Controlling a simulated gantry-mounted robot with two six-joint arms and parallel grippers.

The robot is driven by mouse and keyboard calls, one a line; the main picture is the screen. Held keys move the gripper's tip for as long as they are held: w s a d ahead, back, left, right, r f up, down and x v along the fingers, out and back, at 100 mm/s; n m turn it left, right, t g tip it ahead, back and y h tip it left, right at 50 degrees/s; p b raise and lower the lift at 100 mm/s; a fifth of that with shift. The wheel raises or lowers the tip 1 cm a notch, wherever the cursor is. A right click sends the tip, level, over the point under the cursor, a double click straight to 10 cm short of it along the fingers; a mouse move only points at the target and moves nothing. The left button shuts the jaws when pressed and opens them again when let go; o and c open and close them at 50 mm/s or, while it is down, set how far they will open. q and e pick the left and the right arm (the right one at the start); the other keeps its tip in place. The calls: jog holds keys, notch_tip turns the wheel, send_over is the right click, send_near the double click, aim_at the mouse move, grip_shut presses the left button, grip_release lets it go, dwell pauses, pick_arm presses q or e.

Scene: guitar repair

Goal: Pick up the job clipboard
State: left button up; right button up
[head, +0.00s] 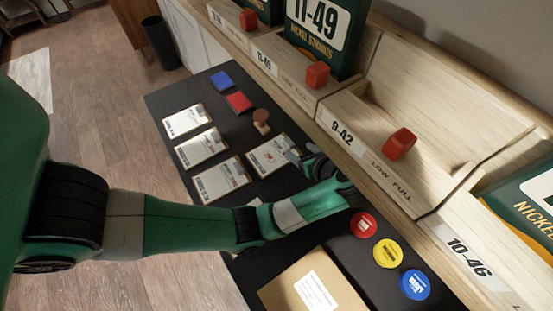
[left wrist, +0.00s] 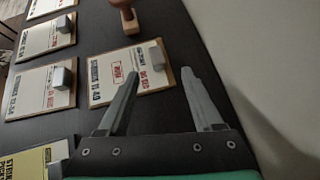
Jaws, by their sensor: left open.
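Several small clipboards lie flat on the dark bench mat. One with a red stamp mark (head: 268,156) lies apart from a column of three others (head: 201,148), closest to my left gripper (head: 304,160). In the left wrist view this stamped clipboard (left wrist: 115,80) has a grey clip at its right end, just beyond the fingertips. My left gripper (left wrist: 161,76) is open and empty, its fingers pointing toward the clip end. I cannot tell whether the fingers touch it. My right gripper is not in view.
A wooden stamp (head: 261,121) stands beyond the stamped clipboard, near red (head: 239,102) and blue (head: 221,81) pads. Wooden bins (head: 375,165) with red knobs line the right side. Red (head: 363,225), yellow (head: 388,253) and blue (head: 415,284) discs lie near a brown folder (head: 290,285).

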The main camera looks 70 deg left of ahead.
aim_at(291, 145)
pick_arm(q)
jog(key=shift+a+f, duration=0.15)
jog(key=shift+a, duration=0.05)
jog(key=x, duration=0.1)
jog(key=b+x, duration=0.1)
jog(key=x, duration=0.1)
jog(key=b+x, duration=0.1)
jog(key=shift+s+a+f, duration=0.1)
jog(key=shift+s+f, duration=0.05)
jog(key=shift+s, duration=0.1)
jog(key=shift+a+f, duration=0.2)
jog(key=shift+a, duration=0.2)
jog(key=shift+c, duration=0.3)
grip_shut()
